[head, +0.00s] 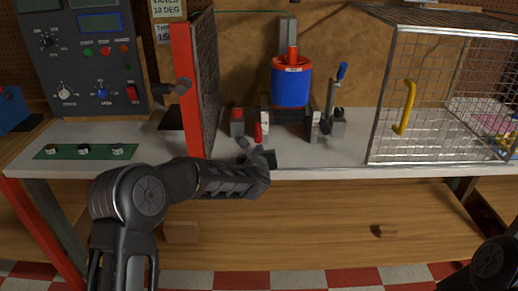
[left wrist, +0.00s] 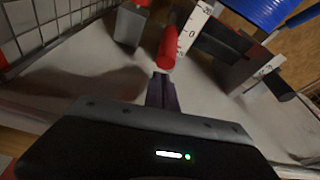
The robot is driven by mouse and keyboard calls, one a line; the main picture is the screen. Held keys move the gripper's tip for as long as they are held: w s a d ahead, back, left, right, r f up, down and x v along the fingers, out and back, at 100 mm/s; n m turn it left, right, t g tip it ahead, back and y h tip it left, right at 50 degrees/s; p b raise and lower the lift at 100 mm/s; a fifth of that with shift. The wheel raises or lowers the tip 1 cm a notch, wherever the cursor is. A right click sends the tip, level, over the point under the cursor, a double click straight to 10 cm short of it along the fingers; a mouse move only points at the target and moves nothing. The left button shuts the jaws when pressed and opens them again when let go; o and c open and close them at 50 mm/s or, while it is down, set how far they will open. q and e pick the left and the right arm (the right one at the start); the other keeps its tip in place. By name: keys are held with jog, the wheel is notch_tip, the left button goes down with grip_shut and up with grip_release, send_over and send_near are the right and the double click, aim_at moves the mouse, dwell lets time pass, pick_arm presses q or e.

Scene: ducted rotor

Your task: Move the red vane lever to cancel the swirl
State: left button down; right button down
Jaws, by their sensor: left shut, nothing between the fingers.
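The red vane lever (head: 258,132) stands in front of the rotor unit, a blue drum (head: 290,87) with red rims. In the left wrist view the red lever (left wrist: 167,48) is beside a white scale (left wrist: 190,31) marked with 0. My left gripper (head: 262,158) is at the table's front edge, just in front of the lever. Its fingers (left wrist: 162,88) are shut and empty, with the tips close to the lever's lower end. I cannot tell whether they touch it. My right gripper is out of view.
A red-framed mesh panel (head: 187,90) stands left of the lever. A grey post with a red top (head: 237,123) is close beside it. A blue-handled lever (head: 342,72) stands to the right. A mesh cage with a yellow handle (head: 405,106) stands farther right. A control panel (head: 85,60) is at left.

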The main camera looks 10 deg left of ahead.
pick_arm(q)
jog(key=shift+w, duration=0.1)
jog(key=shift+a+r+b, duration=0.1)
jog(key=shift+b, duration=0.25)
jog(key=shift+r+b, duration=0.4)
jog(key=shift+r, duration=0.1)
jog(key=shift+s+r, duration=0.2)
jog(key=shift+r, duration=0.1)
